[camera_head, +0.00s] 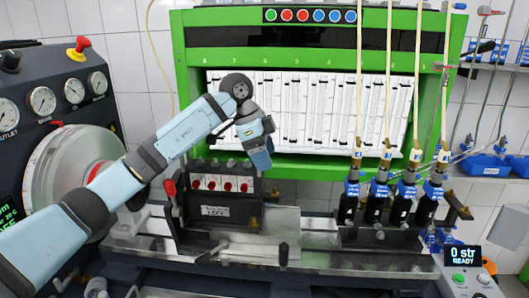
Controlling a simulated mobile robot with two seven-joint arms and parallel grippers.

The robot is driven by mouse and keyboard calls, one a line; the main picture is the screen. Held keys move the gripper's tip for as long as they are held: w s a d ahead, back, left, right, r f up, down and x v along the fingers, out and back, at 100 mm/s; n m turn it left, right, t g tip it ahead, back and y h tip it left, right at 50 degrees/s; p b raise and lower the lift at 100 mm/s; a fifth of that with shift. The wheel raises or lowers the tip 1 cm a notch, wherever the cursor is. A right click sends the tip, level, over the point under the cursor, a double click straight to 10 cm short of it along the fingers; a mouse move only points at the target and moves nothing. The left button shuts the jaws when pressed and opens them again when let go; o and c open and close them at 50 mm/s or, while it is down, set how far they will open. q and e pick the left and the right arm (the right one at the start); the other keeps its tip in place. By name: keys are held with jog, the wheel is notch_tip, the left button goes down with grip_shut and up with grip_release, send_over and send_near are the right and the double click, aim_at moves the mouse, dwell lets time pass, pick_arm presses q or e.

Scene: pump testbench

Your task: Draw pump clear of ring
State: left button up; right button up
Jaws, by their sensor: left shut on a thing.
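The pump (217,212), a dark block with a pale label and several red-marked windows, sits over the metal bed at the centre. A red knob stands at its left end. My left gripper (261,160) reaches down to the pump's upper right end. Its fingers point downward and are shut there, seemingly on the pump; the contact is hidden by the gripper. I cannot clearly make out a ring, and whether the pump touches one is not visible. My right gripper is out of view.
A large pale disc (72,178) stands left behind my arm, below the gauge panel (50,92). Several black injectors (376,203) on hoses stand at right. The green frame (310,59) rises behind. A counter box (465,262) reads "0 str READY".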

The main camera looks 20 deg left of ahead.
pick_arm(q)
jog(key=shift+d, duration=0.1)
dwell(0.3)
jog(key=shift+w+d+p, duration=0.15)
jog(key=shift+d+p, duration=0.1)
jog(key=shift+d, duration=0.25)
jog(key=shift+w+d+p, duration=0.15)
jog(key=shift+d+p, duration=0.05)
jog(key=shift+d, duration=0.45)
jog(key=shift+w+d+p, duration=0.25)
jog(key=shift+d+p, duration=0.15)
jog(key=shift+d, duration=0.65)
jog(key=shift+d+r, duration=0.1)
jog(key=shift+d, duration=0.05)
jog(key=shift+w+d+p, duration=0.25)
jog(key=shift+d+p, duration=0.1)
jog(key=shift+d, duration=0.3)
